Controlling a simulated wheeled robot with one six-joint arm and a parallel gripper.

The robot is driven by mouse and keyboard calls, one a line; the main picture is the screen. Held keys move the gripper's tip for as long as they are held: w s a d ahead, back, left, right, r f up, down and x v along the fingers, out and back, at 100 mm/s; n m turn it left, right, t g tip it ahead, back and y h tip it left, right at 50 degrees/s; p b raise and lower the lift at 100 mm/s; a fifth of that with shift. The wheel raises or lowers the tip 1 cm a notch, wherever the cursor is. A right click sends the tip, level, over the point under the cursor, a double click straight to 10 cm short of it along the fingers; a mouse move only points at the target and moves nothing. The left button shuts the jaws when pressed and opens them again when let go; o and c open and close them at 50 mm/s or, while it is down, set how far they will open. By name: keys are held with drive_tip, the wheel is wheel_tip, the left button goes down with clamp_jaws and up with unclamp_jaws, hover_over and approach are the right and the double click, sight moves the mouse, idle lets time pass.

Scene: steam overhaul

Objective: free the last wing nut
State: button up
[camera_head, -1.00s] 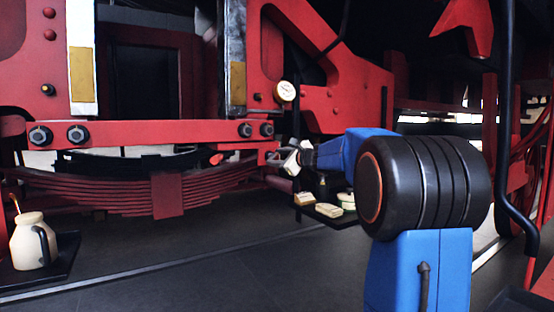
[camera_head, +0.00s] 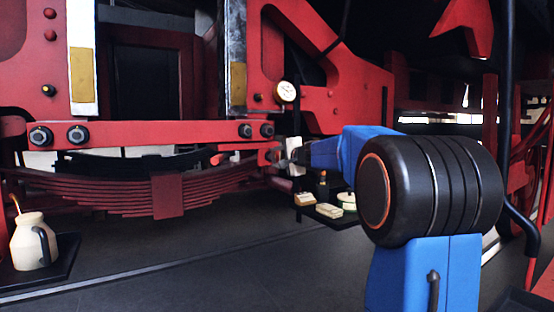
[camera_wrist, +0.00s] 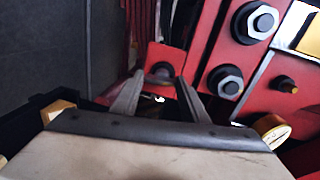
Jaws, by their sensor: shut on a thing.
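My gripper (camera_head: 282,154) reaches the right end of the red beam (camera_head: 200,133), beside a small red bracket. In the wrist view, the two grey fingers of my gripper (camera_wrist: 158,92) point at the red bracket (camera_wrist: 165,58), which has a dark round part on its face. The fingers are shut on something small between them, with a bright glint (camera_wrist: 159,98). I take it to be the wing nut, but its shape is mostly hidden by the fingers and shadow.
Large hex bolts (camera_wrist: 226,81) sit on the red beam close to my fingers. A brass gauge (camera_head: 285,92) is above my gripper. A dark tray (camera_head: 335,218) with small items lies below it. A cream jug (camera_head: 33,243) stands at the left. A leaf spring (camera_head: 120,192) hangs under the beam.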

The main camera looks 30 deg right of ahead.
drive_tip(key=shift+n, duration=1.1)
drive_tip(key=o, duration=1.1)
drive_tip(key=shift+c, duration=0.2)
drive_tip(key=s+r, duration=0.2)
drive_tip(key=s, duration=1.5)
drive_tip(key=shift+s+a, duration=0.15)
drive_tip(key=shift+a+n, duration=0.1)
drive_tip(key=shift+n, duration=0.2)
